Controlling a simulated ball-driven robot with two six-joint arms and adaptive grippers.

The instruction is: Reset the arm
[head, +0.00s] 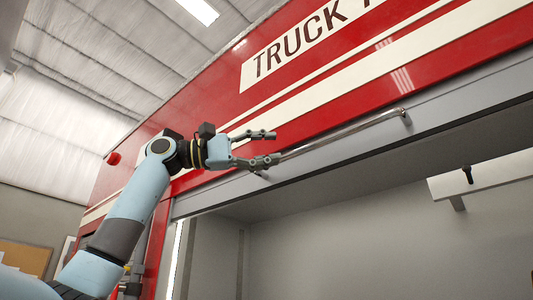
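My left arm rises from the lower left of the head view, pale blue with dark joints. Its gripper (268,147) is open, with one finger above the other and a clear gap between them. The gripper is beside the left end of a long metal bar handle (345,132) on the grey door edge of a red truck. The lower finger overlaps the bar's left end in the picture; I cannot tell whether they touch. Nothing shows between the fingers. My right gripper is not in view.
The red truck body (310,85) with white stripes and lettering fills the upper right. Below the grey edge (460,108) is an open, mostly empty compartment (350,235). A white shelf-like part (490,175) with a dark knob is at its right. A corkboard (25,258) hangs at lower left.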

